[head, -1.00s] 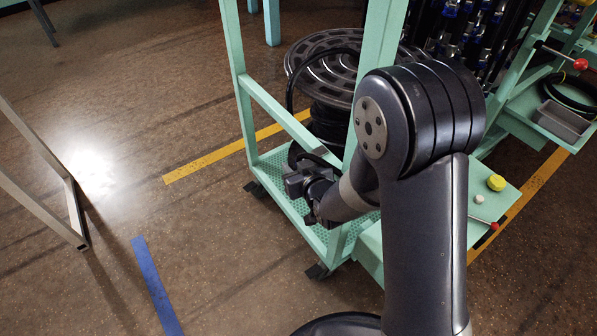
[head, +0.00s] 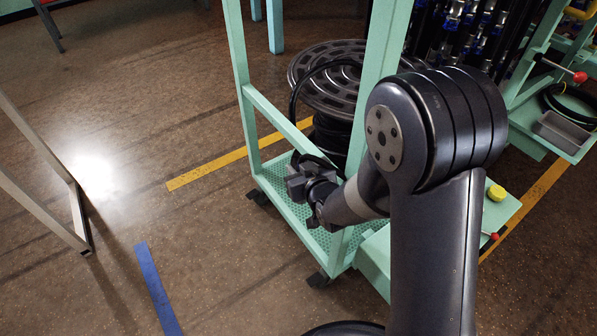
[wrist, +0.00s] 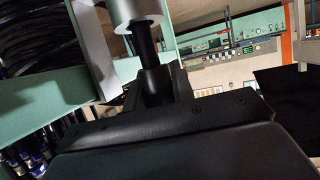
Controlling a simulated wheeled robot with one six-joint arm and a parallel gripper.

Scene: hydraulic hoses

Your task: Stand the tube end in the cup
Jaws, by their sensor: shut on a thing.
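My gripper (head: 298,185) is at the lower part of the green cart, above its perforated bottom shelf (head: 290,222). In the wrist view, its jaws (wrist: 158,90) are shut on a black tube (wrist: 146,45). A pale grey cylinder (wrist: 128,12) surrounds or caps the tube at the top edge of that view; I cannot tell if it is a fitting or the cup. In the head view, a black hose (head: 296,95) arcs from the reel down towards my gripper. The tube end is hidden there, and I cannot make out a cup.
A cart post (head: 378,85) and rail (head: 280,122) stand close to my arm. The hose reel (head: 335,75) is behind the gripper. A yellow lid-like object (head: 496,192) lies on a green ledge at right.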

